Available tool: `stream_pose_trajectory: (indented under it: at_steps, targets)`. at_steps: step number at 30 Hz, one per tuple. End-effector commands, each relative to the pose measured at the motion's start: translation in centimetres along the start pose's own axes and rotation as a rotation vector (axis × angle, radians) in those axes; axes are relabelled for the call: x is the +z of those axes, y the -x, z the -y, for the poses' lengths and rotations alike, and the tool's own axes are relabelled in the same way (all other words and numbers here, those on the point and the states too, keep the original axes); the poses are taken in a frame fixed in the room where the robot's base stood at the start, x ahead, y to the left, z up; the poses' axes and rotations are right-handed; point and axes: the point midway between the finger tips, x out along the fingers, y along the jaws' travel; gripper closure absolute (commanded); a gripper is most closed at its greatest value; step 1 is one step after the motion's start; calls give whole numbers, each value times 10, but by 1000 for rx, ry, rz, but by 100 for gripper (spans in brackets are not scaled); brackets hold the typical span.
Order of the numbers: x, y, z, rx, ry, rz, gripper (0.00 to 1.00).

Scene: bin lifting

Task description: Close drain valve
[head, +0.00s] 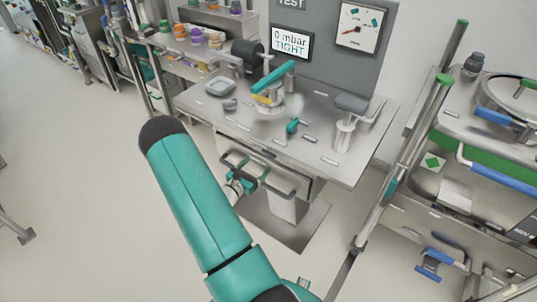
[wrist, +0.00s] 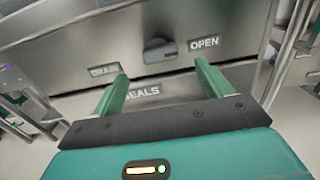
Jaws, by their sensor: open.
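In the head view my gripper (head: 243,184) is small and partly hidden by my arm, at the front of the steel bench (head: 330,165).
A label reading SEALS (wrist: 143,91) is on the panel between my fingers. A dark rail handle (head: 275,184) runs along the bench front. On the bench are a small teal valve handle (head: 292,127) and a teal lever (head: 274,77). A display (head: 291,43) reads 0 mbar TIGHT. A cart (head: 480,160) stands right.

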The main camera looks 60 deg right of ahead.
Motion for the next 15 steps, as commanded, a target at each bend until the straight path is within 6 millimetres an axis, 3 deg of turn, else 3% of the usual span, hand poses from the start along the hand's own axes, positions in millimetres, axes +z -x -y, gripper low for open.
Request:
stream_pose_trajectory:
  at_steps: [9, 15]
  targets:
    - [0, -63, 2, -4, -1, 0, 22]
    - [0, -86, 0, -1, 0, -1, 22]
